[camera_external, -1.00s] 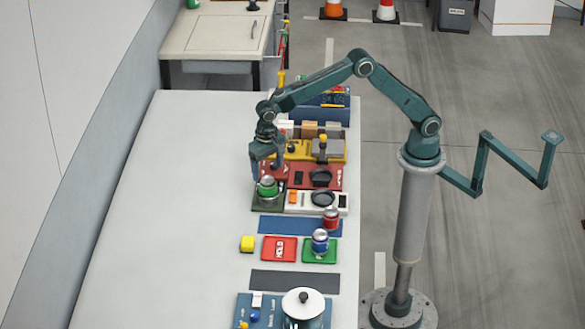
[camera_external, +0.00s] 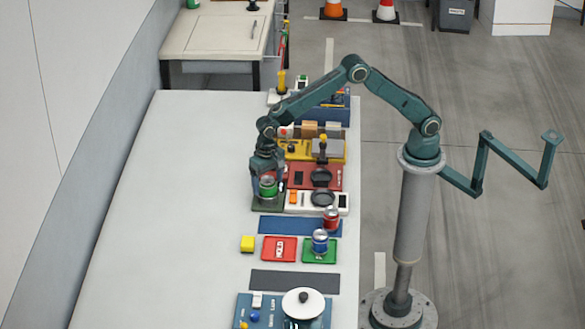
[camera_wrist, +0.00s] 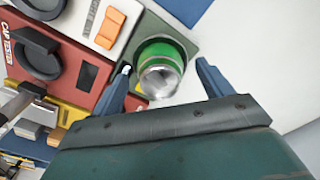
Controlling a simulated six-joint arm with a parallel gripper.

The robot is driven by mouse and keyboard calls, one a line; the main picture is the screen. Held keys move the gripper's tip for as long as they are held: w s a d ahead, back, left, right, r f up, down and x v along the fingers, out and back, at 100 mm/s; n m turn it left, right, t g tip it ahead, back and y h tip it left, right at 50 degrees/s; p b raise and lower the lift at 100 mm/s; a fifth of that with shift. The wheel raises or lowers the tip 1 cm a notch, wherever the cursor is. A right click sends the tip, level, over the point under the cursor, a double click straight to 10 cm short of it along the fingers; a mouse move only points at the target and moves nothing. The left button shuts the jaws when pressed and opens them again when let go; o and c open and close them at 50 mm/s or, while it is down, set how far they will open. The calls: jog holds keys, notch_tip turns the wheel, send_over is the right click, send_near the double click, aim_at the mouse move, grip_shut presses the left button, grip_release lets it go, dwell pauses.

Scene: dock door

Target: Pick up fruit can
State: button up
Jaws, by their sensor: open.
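A green can with a bare metal top (camera_external: 268,187) stands upright on a dark green plate (camera_external: 258,206) at the left end of the panel row. It also shows in the wrist view (camera_wrist: 160,68), where I see its metal end and green side. My gripper (camera_external: 267,182) is directly over this can, pointing down. In the wrist view its two blue fingers (camera_wrist: 164,68) are apart, one on each side of the can, with a gap visible at the right finger. No label reading fruit shows. A red can (camera_external: 331,217) and a blue can (camera_external: 320,241) stand nearer the camera.
A white panel with an orange switch (camera_external: 293,199) adjoins the green plate, and a red panel (camera_external: 333,180) lies behind. A blue mat (camera_external: 285,226) is in front. The table's left side (camera_external: 170,210) is clear.

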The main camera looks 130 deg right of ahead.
aim_at(268, 179)
dwell(0.4)
jog(key=c, duration=1.2)
jog(key=shift+c, duration=0.2)
jog(key=shift+r, duration=0.15)
notch_tip(268, 179, up, 20)
